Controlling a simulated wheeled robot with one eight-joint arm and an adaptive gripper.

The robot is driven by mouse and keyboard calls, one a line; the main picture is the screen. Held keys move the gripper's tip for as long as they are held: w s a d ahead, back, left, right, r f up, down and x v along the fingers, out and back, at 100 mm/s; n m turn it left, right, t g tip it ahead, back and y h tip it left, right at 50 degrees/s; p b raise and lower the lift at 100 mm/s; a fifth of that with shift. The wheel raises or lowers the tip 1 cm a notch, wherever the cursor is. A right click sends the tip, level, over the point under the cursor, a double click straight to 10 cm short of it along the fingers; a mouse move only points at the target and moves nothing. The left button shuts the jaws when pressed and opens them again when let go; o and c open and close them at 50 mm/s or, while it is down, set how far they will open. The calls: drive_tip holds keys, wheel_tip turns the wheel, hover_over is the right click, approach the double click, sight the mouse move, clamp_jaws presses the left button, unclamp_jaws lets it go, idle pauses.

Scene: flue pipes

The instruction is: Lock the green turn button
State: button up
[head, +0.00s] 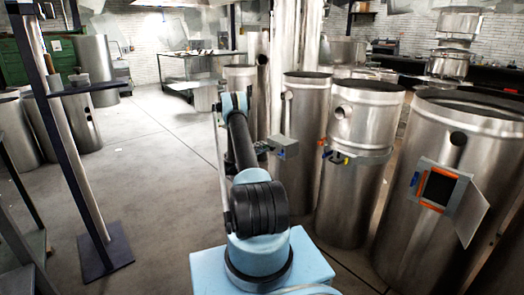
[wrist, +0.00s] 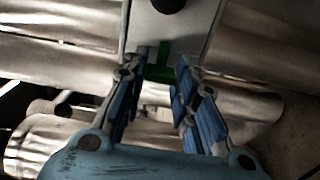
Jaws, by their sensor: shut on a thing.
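The green turn button (wrist: 158,73) shows in the wrist view as an L-shaped green piece at the edge of a pale grey plate (wrist: 190,20). My gripper (wrist: 164,60) has its two blue-padded fingers on either side of the green button and is shut on it. The fingers hide part of the button. In the head view my gripper (head: 262,147) is at the left side of a small grey box (head: 285,146) on a flue pipe. The green button cannot be made out there.
A middle pipe (head: 345,200) carries a box with small coloured parts. A large pipe (head: 405,240) at right has an orange-edged opening with its door (head: 468,212) swung open. A dark post (head: 75,150) stands at left. The floor (head: 150,170) between is mostly clear.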

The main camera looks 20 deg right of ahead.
drive_tip(key=shift+s+f, duration=0.15)
drive_tip(key=shift+s, duration=0.05)
drive_tip(key=o, duration=1)
drive_tip(key=shift+o, duration=0.2)
drive_tip(key=shift+w, duration=0.1)
drive_tip(key=v, duration=1.2)
